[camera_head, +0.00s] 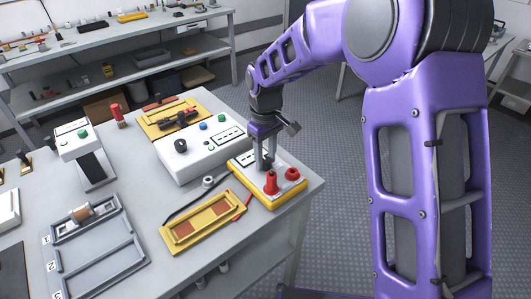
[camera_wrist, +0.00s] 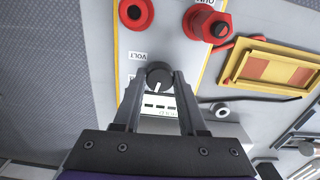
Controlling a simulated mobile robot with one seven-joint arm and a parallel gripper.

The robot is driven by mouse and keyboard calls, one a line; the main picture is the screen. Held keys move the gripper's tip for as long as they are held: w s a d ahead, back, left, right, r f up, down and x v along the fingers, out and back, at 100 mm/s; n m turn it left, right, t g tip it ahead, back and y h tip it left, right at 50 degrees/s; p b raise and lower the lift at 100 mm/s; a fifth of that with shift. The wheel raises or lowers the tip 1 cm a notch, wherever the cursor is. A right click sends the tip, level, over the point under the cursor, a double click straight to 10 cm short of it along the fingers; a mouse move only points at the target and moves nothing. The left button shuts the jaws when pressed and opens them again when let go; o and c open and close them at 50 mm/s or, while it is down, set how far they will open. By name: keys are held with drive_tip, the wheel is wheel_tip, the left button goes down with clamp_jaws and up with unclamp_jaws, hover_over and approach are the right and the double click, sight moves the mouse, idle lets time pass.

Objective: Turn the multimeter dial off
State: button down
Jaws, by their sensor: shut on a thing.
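The multimeter (camera_head: 284,199) is a white-topped box with a yellow rim near the table's right corner. Its black round dial (camera_wrist: 159,74) with a white pointer line shows in the wrist view, near a label reading VOLT. My gripper (camera_head: 265,164) reaches down over the multimeter. In the wrist view my gripper (camera_wrist: 158,80) has one finger on each side of the dial, shut on it. The display, partly covered, lies between the fingers. Two red terminals (camera_head: 271,183) stand at the multimeter's front.
A yellow fuse tray (camera_head: 193,240) with a red lead lies left of the multimeter. A larger white instrument box (camera_head: 190,164) with knobs stands behind it. A grey slotted tray (camera_head: 57,264) is at the left front. The table's right edge is close to the multimeter.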

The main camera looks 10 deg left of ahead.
sight(265, 160)
drive_tip(key=shift+n+p, duration=0.45)
drive_tip(key=shift+n, duration=0.75)
drive_tip(key=shift+c, duration=2.3)
unclamp_jaws()
wheel_tip(265, 160, up, 18)
drive_tip(key=p, duration=0.2)
drive_tip(key=shift+f, duration=0.25)
drive_tip(key=shift+s, duration=0.1)
